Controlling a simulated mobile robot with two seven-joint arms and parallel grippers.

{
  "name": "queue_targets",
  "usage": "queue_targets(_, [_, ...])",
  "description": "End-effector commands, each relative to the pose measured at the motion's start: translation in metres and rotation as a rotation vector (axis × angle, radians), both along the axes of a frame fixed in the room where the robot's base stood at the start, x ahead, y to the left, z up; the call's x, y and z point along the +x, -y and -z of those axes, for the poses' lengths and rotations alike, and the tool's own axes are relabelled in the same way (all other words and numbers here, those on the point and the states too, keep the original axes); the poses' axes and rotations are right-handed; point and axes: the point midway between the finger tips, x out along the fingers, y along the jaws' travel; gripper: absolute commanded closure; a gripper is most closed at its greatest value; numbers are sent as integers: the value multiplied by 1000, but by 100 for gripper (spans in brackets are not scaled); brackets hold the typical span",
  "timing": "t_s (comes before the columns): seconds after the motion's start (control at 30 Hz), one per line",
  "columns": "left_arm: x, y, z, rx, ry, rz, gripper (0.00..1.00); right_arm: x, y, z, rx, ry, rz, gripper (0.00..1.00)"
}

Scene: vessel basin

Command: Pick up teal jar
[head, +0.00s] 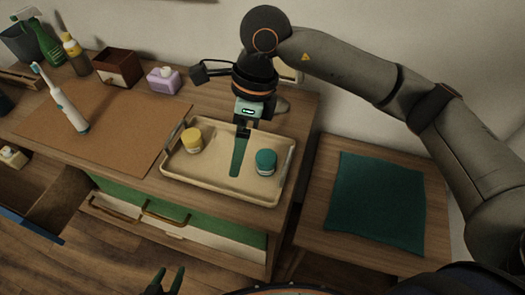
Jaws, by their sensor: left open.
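The teal jar (265,163) has a teal lid and stands upright in the right part of a beige tray (215,184) on the wooden cabinet. My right gripper (243,130) points down over the back of the tray, left of and behind the teal jar, apart from it. A flat teal strip (237,158) shows just below its fingers; I cannot tell whether it is held or lies in the tray. My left gripper (166,281) is open and empty at the bottom edge, low in front of the cabinet, far from the jar.
A yellow jar (193,140) stands in the tray's left part. A toothbrush (62,102) stands on a brown mat (105,125). A teal cloth (378,203) covers a lower table at right. A drawer (45,198) stands open.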

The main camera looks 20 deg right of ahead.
Motion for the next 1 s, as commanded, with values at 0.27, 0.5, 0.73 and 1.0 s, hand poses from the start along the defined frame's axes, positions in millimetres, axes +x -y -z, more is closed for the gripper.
queue_targets(0.27, [0,0,-1,0,0,0,50,27,60,-5,-269,85,55,4])
queue_targets(0.5, [0,0,-5,0,0,0,50,26,61,38,-273,81,55,4])
queue_targets(0.73, [0,0,-7,-1,0,1,50,27,60,61,-270,86,55,4])
queue_targets(1.0, [0,0,-16,-1,0,1,50,24,63,95,-270,81,54,4])
